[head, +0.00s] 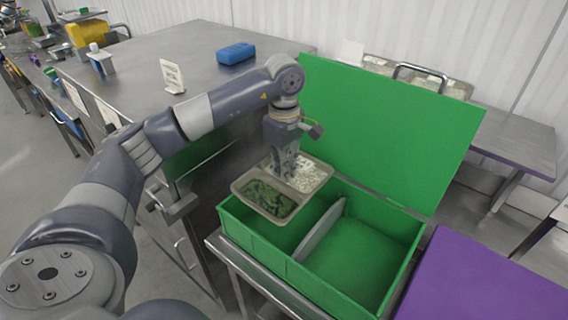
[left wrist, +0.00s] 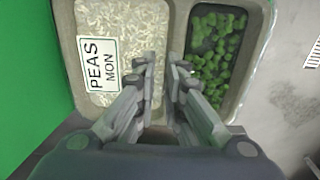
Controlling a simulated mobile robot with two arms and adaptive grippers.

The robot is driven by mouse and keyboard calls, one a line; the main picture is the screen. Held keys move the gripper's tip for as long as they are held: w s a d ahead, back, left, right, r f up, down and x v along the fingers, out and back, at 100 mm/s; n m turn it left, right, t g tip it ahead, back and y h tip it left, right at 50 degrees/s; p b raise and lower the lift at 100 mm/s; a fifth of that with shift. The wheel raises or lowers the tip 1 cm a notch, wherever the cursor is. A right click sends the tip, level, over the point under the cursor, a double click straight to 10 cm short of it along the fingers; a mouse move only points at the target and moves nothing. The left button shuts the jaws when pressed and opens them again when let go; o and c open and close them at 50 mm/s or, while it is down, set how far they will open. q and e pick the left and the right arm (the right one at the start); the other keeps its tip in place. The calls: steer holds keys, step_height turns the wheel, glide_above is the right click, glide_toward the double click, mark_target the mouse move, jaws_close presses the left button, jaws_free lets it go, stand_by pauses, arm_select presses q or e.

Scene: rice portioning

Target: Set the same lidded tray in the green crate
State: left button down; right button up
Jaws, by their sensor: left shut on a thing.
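The lidded tray (head: 240,189) is beige with two compartments, white rice in one and green peas in the other. It hangs over the far left part of the green crate (head: 262,257). In the left wrist view the tray (left wrist: 262,60) carries a white label (left wrist: 98,65) reading "PEAS MON"; a clear lid is hard to make out. My left gripper (head: 287,175) points down and is shut on the middle of the tray; its fingers (left wrist: 165,72) meet between the rice and the peas. The crate is open, with a grey divider (head: 322,231) and an empty right compartment. My right gripper is out of view.
The crate's green lid (head: 385,130) stands raised behind it. A purple surface (head: 485,285) is at the right. A steel table (head: 140,60) behind my arm holds a blue block (head: 236,53) and a white sign (head: 172,76).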

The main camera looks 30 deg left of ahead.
arm_select(q)
step_height(320, 180, down, 3)
steer(key=shift+s+r+b, duration=0.1)
steer(key=shift+b, duration=0.65)
steer(key=shift+f+b, duration=0.5)
steer(key=shift+f, duration=0.3)
step_height(320, 180, down, 3)
steer(key=shift+r+b, duration=0.2)
steer(key=shift+b, duration=0.8)
steer(key=shift+f+b, duration=0.65)
steer(key=shift+f, duration=0.15)
steer(key=shift+f+b, duration=1.05)
steer(key=shift+f, duration=0.35)
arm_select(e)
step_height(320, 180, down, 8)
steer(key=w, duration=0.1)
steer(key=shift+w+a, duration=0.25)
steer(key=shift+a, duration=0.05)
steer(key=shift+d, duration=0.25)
arm_select(q)
steer(key=shift+r, duration=0.1)
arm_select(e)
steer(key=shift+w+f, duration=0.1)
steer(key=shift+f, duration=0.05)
arm_select(q)
steer(key=shift+f+b, duration=0.25)
steer(key=shift+b, duration=0.05)
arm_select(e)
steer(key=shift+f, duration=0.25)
